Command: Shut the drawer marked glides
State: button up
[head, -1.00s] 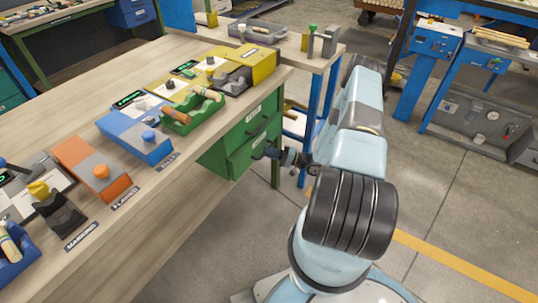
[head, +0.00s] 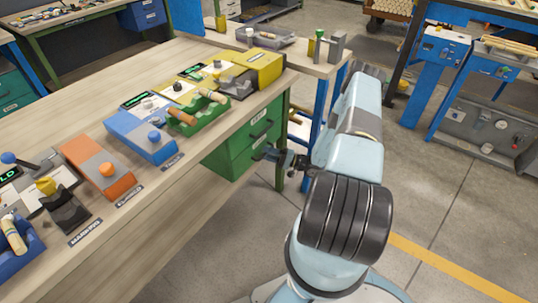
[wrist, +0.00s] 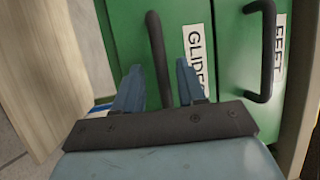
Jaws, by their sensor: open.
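The drawer marked GLIDES (wrist: 126,35) is green with a dark bar handle (wrist: 155,45) and a white label. It fills the middle of the wrist view, which is turned on its side. In the head view it is the lower green drawer (head: 228,163) under the bench. How far it stands out is hard to tell. My gripper (wrist: 157,82) is open in front of it, one finger on each side of the handle in the picture. Whether they touch is unclear. My gripper also shows in the head view (head: 262,154), beside the drawers.
The drawer marked FEET (wrist: 235,60), with its own handle (wrist: 268,50), is just above GLIDES. A wooden bench top (head: 215,125) with coloured boxes overhangs the drawers. A blue bench leg (head: 311,130) stands close to my arm. The floor at right is open.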

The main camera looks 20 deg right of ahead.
jog(key=v, duration=1.4)
jog(key=shift+w, duration=0.15)
jog(key=a+r+n+g+h, duration=0.2)
jog(key=a+r+g, duration=0.25)
jog(key=r, duration=0.85)
jog(key=a+r+n+g+h, duration=0.2)
jog(key=a+r+g, duration=0.25)
jog(key=r, duration=0.75)
jog(key=a+r+n+g+h, duration=0.25)
jog(key=r+g, duration=0.25)
jog(key=r, duration=0.8)
jog(key=s+a+r+t+h, duration=0.1)
jog(key=s+a+r+h, duration=0.3)
jog(key=r, duration=0.3)
jog(key=s+a+r+t+h, duration=0.1)
jog(key=s+a+r+h, duration=0.15)
jog(key=s+r, duration=0.4)
jog(key=s+a+r+t+h, duration=0.3)
jog(key=s+r+t, duration=0.2)
jog(key=s+r, duration=0.4)
jog(key=s, duration=0.4)
jog(key=shift+s+t, duration=0.3)
jog(key=shift+t, duration=0.1)
